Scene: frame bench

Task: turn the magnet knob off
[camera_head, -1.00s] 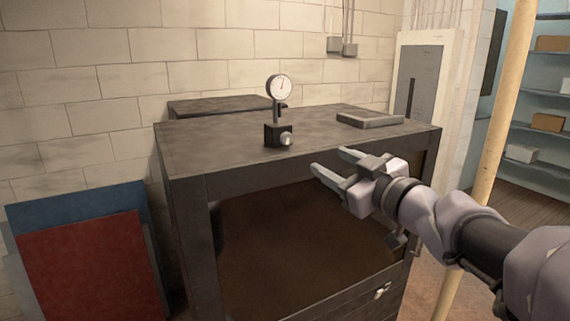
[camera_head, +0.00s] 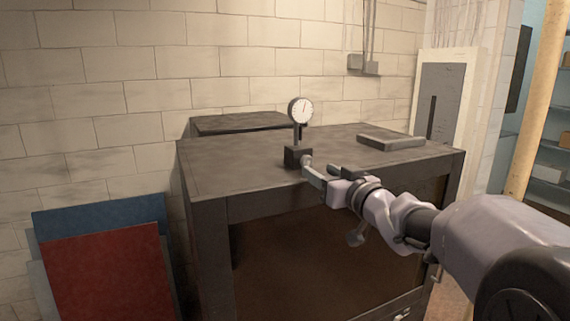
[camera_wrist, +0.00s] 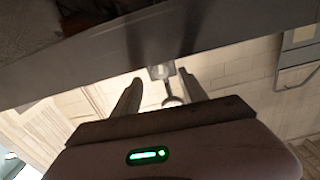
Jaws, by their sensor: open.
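A dark magnet base (camera_head: 292,156) stands upright on the bench top near its front edge, with a round white dial gauge (camera_head: 300,111) on a post above it. The pale knob (camera_head: 307,160) is on the base's front right side, partly covered by my gripper in the head view. My gripper (camera_head: 319,168) is open and reaches in from the right, with one fingertip close to the knob. In the wrist view, which looks upside down, the knob (camera_wrist: 160,71) lies between the two spread fingers, near their tips. I cannot tell whether a finger touches it.
The dark bench (camera_head: 240,160) has a flat grey block (camera_head: 392,142) at its right rear. Another dark surface (camera_head: 240,122) stands behind, by the brick wall. Red (camera_head: 105,275) and blue panels lean at the left. A pale pole (camera_head: 535,100) and shelves are at the right.

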